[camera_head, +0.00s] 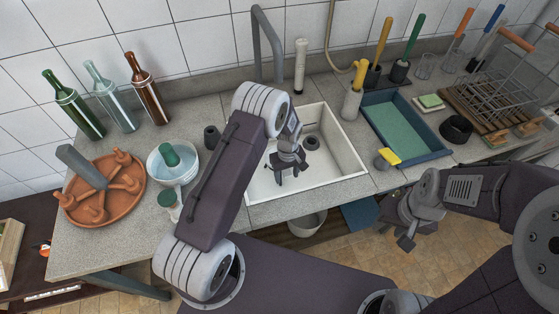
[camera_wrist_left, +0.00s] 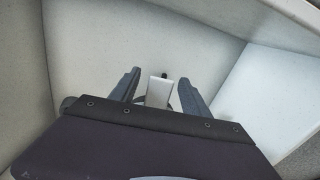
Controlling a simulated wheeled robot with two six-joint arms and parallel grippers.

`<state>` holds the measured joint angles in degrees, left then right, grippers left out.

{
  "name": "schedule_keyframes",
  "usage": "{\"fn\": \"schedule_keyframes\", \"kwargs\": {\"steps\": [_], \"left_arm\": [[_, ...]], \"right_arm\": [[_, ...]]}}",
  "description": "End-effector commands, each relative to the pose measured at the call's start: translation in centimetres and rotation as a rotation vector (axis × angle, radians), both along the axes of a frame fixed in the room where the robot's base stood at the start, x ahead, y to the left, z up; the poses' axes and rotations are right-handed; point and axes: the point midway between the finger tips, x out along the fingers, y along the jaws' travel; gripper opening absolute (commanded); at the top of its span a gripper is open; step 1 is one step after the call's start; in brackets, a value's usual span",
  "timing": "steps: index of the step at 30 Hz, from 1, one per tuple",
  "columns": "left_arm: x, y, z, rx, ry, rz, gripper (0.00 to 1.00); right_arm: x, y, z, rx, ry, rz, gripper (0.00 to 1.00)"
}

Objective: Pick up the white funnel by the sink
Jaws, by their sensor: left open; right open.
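I cannot pick out a white funnel for certain in either view. The white sink basin (camera_head: 343,160) is in the middle of the counter in the head view. My left gripper (camera_head: 287,172) is over the basin, fingers pointing down, open. In the left wrist view, the left gripper (camera_wrist_left: 160,95) has its two dark fingers apart. A small pale block (camera_wrist_left: 158,92) with a dark tip shows between them; I cannot tell what it is. My right gripper (camera_head: 405,228) is open and empty in front of the counter, right of the sink.
Left of the sink stand a white bowl (camera_head: 184,173) with a green piece, a terracotta rack (camera_head: 128,197) and three bottles. A grey tap (camera_head: 277,45) rises behind the sink. A blue tray (camera_head: 431,151), brushes and a wire rack (camera_head: 503,85) fill the right.

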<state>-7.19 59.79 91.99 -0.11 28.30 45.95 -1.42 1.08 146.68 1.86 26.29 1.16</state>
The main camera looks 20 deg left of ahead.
Motion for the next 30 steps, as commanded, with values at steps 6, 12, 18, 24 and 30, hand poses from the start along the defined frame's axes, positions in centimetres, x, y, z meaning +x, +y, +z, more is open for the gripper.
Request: {"fn": "schedule_keyframes", "kwargs": {"steps": [6,12,18,24,30], "left_arm": [[0.0,0.0,-2.2,0.000,0.000,0.000,0.55],[0.0,0.0,-2.2,0.000,-0.001,0.000,0.46],[0.0,0.0,-2.2,0.001,-0.001,0.000,0.00],[0.1,0.0,-2.2,0.000,-0.001,0.000,0.00],[0.2,0.0,0.8,-0.001,-0.007,0.000,0.00]], "right_arm": [[0.0,0.0,0.3,0.000,0.000,0.000,0.42],[0.0,0.0,0.3,0.000,0.000,0.000,0.42],[0.0,0.0,0.3,0.000,0.000,0.000,0.42],[0.0,0.0,0.3,0.000,0.000,0.000,0.42],[0.0,0.0,0.0,0.000,0.000,0.000,0.42]]}}
